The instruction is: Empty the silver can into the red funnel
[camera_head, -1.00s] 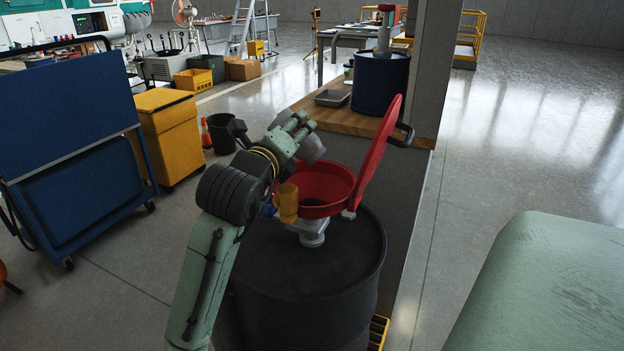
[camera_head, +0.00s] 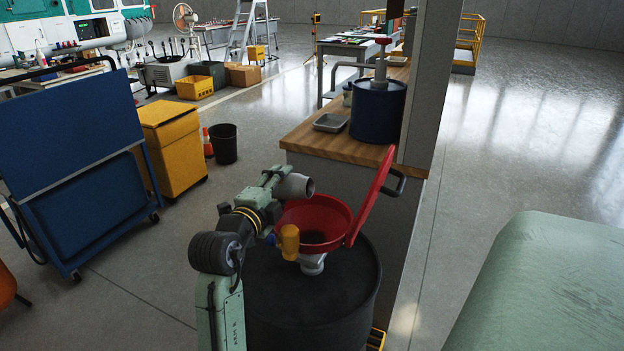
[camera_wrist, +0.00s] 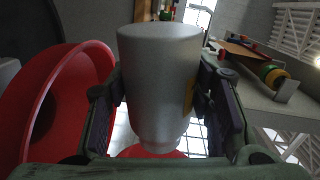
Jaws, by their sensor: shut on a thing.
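The silver can (camera_head: 293,186) is held by my gripper (camera_head: 277,180) above the back left rim of the red funnel (camera_head: 337,213). In the head view the can lies nearly on its side, with one end toward the right. In the wrist view the can (camera_wrist: 160,80) sits between both fingers of my gripper (camera_wrist: 160,98), which close on its sides. The funnel (camera_wrist: 72,88) curves along the left there. It stands on a dark drum (camera_head: 345,290), its red lid (camera_head: 374,192) swung up at the right. The can's contents are not visible.
An orange-yellow piece (camera_head: 289,242) stands at the funnel's front left, close to my arm. Behind the drum is a wooden-topped bench (camera_head: 303,137) with a metal tray (camera_head: 331,122) and a blue drum (camera_head: 378,110). A grey pillar (camera_head: 428,80) rises at the right.

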